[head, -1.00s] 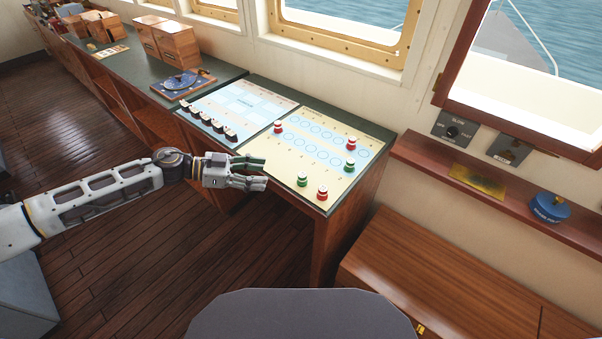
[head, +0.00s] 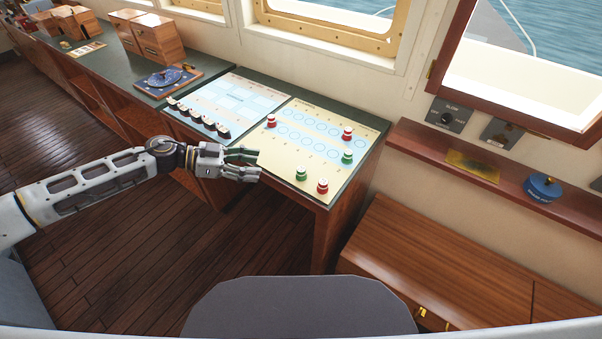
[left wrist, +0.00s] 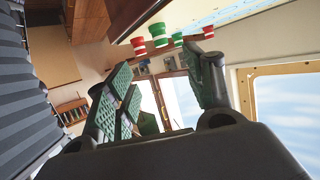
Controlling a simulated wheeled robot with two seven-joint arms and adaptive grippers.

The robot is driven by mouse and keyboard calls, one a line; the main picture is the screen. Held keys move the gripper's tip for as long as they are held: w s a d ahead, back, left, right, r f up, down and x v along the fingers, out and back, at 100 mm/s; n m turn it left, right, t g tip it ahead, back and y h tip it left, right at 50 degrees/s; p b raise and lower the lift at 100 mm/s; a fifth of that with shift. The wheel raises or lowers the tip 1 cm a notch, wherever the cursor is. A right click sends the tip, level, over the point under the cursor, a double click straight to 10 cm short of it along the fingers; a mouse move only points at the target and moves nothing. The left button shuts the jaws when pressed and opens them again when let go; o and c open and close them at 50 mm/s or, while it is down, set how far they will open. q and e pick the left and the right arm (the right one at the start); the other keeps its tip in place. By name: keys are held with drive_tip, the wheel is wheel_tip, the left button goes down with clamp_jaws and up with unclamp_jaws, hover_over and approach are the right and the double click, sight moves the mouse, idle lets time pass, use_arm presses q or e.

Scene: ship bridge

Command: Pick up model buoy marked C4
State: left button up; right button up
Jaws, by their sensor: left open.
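Several red and green model buoys stand upright on the cream chart sheet (head: 310,155). In the head view there is a red one at the back left (head: 271,121), a red one at the right (head: 347,133), a green one at the right (head: 347,156), a green one in front (head: 301,173) and a red one at the front (head: 322,185). Their markings are too small to read, so I cannot tell which is C4. My left gripper (head: 250,164) is open and empty at the sheet's left front edge, apart from the buoys. The left wrist view shows its open fingers (left wrist: 165,90) with buoys beyond. My right gripper is not in view.
A blue chart sheet (head: 232,97) with a row of dark-and-white pieces (head: 197,116) lies to the left. Wooden boxes (head: 158,38) stand further back. A ledge with a blue round object (head: 543,187) is at right. A grey seat back (head: 300,307) is in front.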

use_arm(q)
approach(300, 169)
drive_tip(key=d, duration=0.2)
drive_tip(key=shift+w+d+f, duration=0.1)
drive_tip(key=shift+d+f, duration=0.35)
drive_tip(key=shift+f, duration=0.1)
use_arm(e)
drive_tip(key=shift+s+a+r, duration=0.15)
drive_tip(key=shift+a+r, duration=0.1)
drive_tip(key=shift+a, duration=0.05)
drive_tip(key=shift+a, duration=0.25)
use_arm(q)
drive_tip(key=shift+p+x, duration=0.4)
drive_tip(key=shift+x, duration=2.15)
drive_tip(key=shift+w, duration=0.15)
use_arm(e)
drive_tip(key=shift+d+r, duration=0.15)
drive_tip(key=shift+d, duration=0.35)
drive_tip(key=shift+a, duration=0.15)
